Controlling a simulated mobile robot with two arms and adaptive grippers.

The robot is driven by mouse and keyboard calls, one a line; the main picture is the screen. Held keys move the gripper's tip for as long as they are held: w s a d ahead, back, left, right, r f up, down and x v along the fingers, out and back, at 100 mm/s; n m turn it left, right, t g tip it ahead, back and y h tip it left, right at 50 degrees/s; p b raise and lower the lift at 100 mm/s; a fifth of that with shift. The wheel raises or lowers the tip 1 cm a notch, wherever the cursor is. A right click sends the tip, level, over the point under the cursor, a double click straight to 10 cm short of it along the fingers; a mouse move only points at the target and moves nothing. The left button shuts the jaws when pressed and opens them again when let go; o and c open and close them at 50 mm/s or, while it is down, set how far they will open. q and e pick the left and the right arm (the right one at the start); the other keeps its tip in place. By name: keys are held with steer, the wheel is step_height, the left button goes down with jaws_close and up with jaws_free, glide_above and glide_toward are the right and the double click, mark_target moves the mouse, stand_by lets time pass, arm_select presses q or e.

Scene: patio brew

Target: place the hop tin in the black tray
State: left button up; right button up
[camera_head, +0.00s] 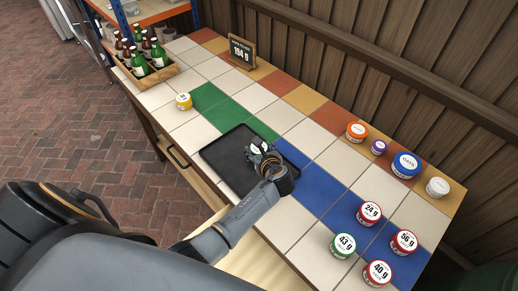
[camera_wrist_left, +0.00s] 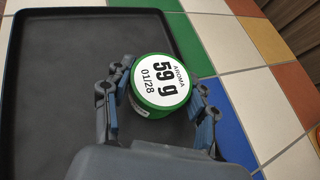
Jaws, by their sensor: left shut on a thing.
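The hop tin (camera_wrist_left: 160,82) is green with a white lid label reading "AROMA 59 g 01/28". My left gripper (camera_wrist_left: 160,92) is shut on it, with fingers on both sides of the tin. In the head view the gripper (camera_head: 262,153) is over the right part of the black tray (camera_head: 222,154), and largely hides the tin there. In the left wrist view the tin is in front of the tray's dark floor (camera_wrist_left: 60,75), inside its right rim. I cannot tell whether the tin touches the tray floor. My right gripper is not in view.
A wooden crate (camera_head: 150,81) of bottles and a yellow tin (camera_head: 184,101) stand at the left. A sign (camera_head: 242,52) reads "194 g". Several tins, including a blue one (camera_head: 405,165) and a green "43 g" one (camera_head: 343,245), stand at the right. The tray is otherwise empty.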

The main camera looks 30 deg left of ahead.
arm_select(q)
steer(key=o, duration=1.2)
steer(key=shift+f, duration=0.1)
steer(key=v, duration=1.2)
